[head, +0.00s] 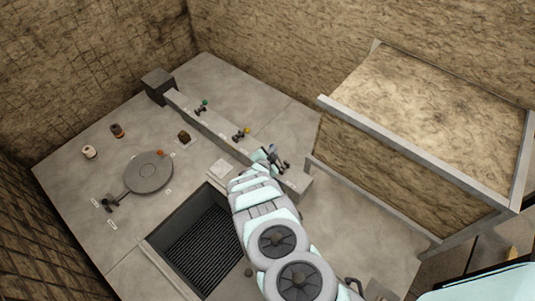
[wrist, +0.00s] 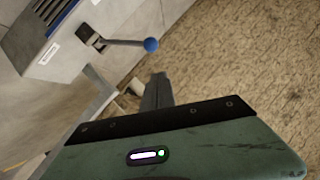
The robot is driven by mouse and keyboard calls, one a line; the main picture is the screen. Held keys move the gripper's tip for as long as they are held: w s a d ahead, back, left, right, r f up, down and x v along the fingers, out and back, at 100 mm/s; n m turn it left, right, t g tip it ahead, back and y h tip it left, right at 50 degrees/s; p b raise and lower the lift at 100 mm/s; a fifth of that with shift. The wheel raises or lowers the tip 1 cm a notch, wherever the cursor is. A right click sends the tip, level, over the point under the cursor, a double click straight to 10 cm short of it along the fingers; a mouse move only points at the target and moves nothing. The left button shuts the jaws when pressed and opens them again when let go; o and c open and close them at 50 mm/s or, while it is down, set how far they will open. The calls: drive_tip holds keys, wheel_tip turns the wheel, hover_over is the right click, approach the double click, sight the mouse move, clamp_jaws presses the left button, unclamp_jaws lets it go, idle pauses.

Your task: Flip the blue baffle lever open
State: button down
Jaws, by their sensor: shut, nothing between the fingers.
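The blue baffle lever (wrist: 122,42) shows in the wrist view as a grey rod with a blue ball knob at its right end. Its black pivot sits on the grey box-like channel at the upper left. My gripper (wrist: 157,85) is shut and empty. In the head view my gripper (head: 271,153) is at the right end of the channel, and the blue knob cannot be made out there.
The long grey channel (head: 222,133) also carries a green-knobbed lever (head: 203,104) and a yellow-knobbed lever (head: 242,133). A grated pit (head: 204,242) lies left of my arm. A round grey plate (head: 149,172) is farther left. A framed stone-walled enclosure (head: 420,120) stands at right.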

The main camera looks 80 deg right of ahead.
drive_tip(key=p+v, duration=0.3)
drive_tip(key=v, duration=0.4)
drive_tip(key=shift+r, duration=0.2)
drive_tip(key=shift+a, duration=0.1)
idle(0.3)
